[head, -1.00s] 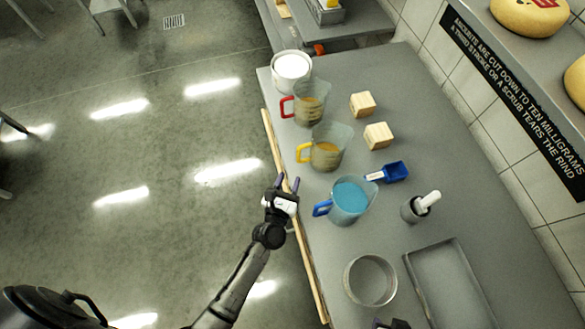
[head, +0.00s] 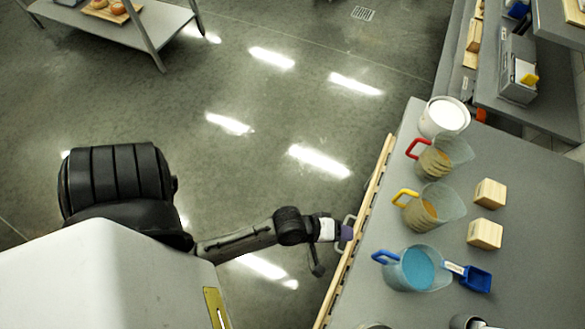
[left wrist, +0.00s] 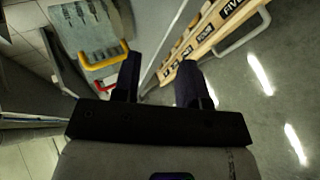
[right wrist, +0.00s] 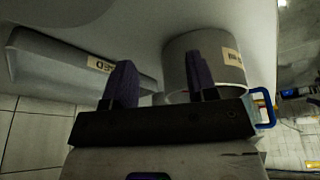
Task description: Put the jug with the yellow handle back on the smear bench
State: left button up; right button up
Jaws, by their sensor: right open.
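The jug with the yellow handle (head: 436,204) is clear, holds a yellowish-brown content and stands upright on the grey bench (head: 545,205), between the red-handled and blue-handled jugs. Its yellow handle points left toward the bench edge. In the left wrist view the jug (left wrist: 84,28) is at the upper left, apart from my fingers. My left gripper (head: 346,232) is at the bench's wooden edge rail, left of the jugs; its fingers (left wrist: 159,84) are open and empty. My right gripper (right wrist: 164,80) is open and empty, seen only in its wrist view. No label identifies the smear bench.
A red-handled jug (head: 443,155) and white tub (head: 443,117) stand behind; a blue-handled jug (head: 415,268) is in front. Wooden blocks (head: 489,193) and a blue scoop (head: 477,278) lie to the right. A round container (right wrist: 188,52) and tray (right wrist: 55,70) are near my right gripper.

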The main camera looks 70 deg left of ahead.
jog(key=shift+d, duration=0.15)
pick_arm(q)
jog(key=s+a+r+m+g+y, duration=0.1)
jog(key=s+a+m+g+y, duration=0.1)
jog(key=s+m, duration=0.4)
jog(key=s+a+m+g+y, duration=0.2)
jog(key=s+a+m+g, duration=0.2)
jog(key=s+m, duration=0.3)
jog(key=shift+s+a+r+m+g, duration=0.25)
jog(key=shift+a+r+m+g, duration=0.2)
jog(key=shift+a, duration=0.35)
pick_arm(e)
jog(key=shift+r, duration=0.1)
pick_arm(q)
notch_tip(320, 180, up, 21)
jog(key=p, duration=2.1)
pick_arm(e)
notch_tip(320, 180, up, 21)
